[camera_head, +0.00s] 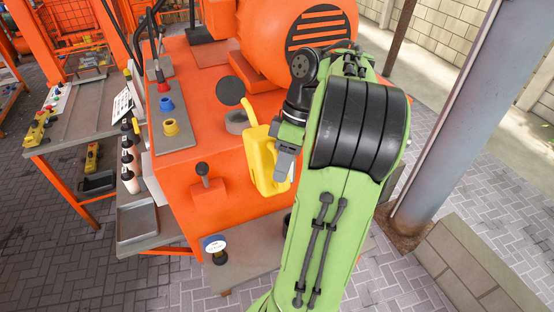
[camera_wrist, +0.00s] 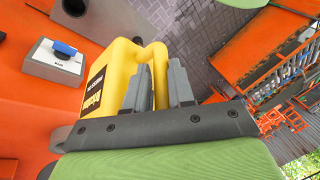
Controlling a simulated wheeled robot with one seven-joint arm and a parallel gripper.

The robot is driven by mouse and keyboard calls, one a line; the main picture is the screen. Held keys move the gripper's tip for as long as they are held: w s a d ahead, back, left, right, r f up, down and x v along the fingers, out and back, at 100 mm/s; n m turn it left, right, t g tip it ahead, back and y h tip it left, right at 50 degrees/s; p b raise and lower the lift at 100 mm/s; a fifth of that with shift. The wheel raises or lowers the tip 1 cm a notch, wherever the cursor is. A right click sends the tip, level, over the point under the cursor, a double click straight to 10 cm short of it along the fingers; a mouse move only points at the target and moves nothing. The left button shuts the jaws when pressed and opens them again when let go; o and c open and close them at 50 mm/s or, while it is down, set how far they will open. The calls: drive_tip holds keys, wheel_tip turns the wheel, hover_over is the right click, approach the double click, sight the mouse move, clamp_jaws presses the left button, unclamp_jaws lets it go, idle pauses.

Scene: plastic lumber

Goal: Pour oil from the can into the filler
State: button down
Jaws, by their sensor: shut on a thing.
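The yellow oil can (camera_head: 264,158) is held in my gripper (camera_head: 284,160) beside the orange machine. It looks roughly upright, and its yellow spout (camera_head: 249,107) sticks up near the filler (camera_head: 236,121), a dark grey ring on the machine top. A round black lid (camera_head: 230,91) stands raised behind the ring. I cannot tell whether the spout tip is over the opening, and no oil stream shows. In the wrist view the can (camera_wrist: 122,64) has a dark label, and my gripper's fingers (camera_wrist: 160,90) are closed around its handle.
The orange machine (camera_head: 175,190) carries a panel with red, blue and yellow knobs (camera_head: 170,127). A lever (camera_head: 203,170) sticks out in front. A grey bench (camera_head: 90,118) with bottles and a tray stands left. A steel post (camera_head: 446,130) rises at right.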

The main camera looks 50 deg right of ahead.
drive_tip(key=s+a+f+t+h+b, duration=0.2)
drive_tip(key=s+a+f+t+b, duration=0.1)
drive_tip(key=s+b, duration=0.3)
drive_tip(key=shift+a+f+n+t+b, duration=0.3)
drive_tip(key=shift+f+n+t+b, duration=0.1)
drive_tip(key=shift+b, duration=0.55)
